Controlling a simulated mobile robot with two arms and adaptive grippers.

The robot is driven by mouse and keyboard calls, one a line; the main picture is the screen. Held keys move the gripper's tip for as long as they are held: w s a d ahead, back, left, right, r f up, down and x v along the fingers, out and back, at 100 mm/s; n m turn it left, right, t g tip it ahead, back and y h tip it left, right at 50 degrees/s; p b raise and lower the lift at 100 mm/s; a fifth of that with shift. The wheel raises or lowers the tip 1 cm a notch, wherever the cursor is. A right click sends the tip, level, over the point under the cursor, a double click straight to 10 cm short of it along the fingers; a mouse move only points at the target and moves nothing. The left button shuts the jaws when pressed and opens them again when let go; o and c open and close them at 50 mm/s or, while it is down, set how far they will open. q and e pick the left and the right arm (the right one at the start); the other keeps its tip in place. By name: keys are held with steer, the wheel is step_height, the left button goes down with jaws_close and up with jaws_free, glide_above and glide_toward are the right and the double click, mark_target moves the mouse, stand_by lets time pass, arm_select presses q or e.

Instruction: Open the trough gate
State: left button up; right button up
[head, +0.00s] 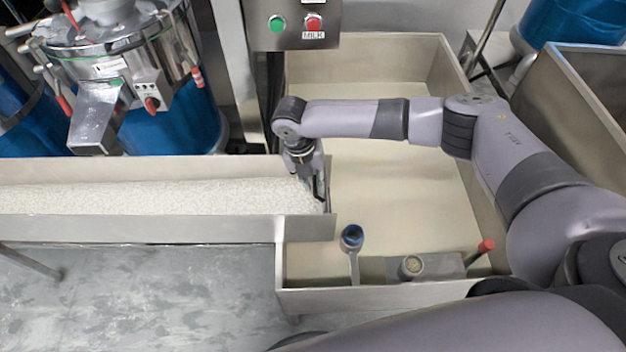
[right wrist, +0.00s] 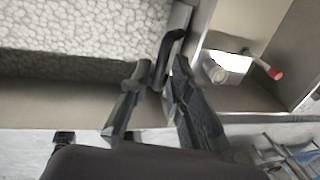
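The trough (head: 140,228) is a long metal channel full of pale grains, running in from the left. Its right end is closed by an upright gate plate, seen in the right wrist view (right wrist: 181,20), with a black handle (right wrist: 169,48) on it. The handle also shows in the head view (head: 318,188). My right gripper (right wrist: 161,70) is at the gate, its two fingertips on either side of the handle and close to it. I cannot tell if they press on it. The gripper's body partly hides the gate in the head view. My left gripper is not in view.
A metal bin (head: 385,298) stands under and right of the trough end. A button panel (head: 296,25) is behind; a grinder machine (head: 120,65) stands back left.

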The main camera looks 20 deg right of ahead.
steer(key=shift+c, duration=0.2)
jaws_close()
stand_by(0.5)
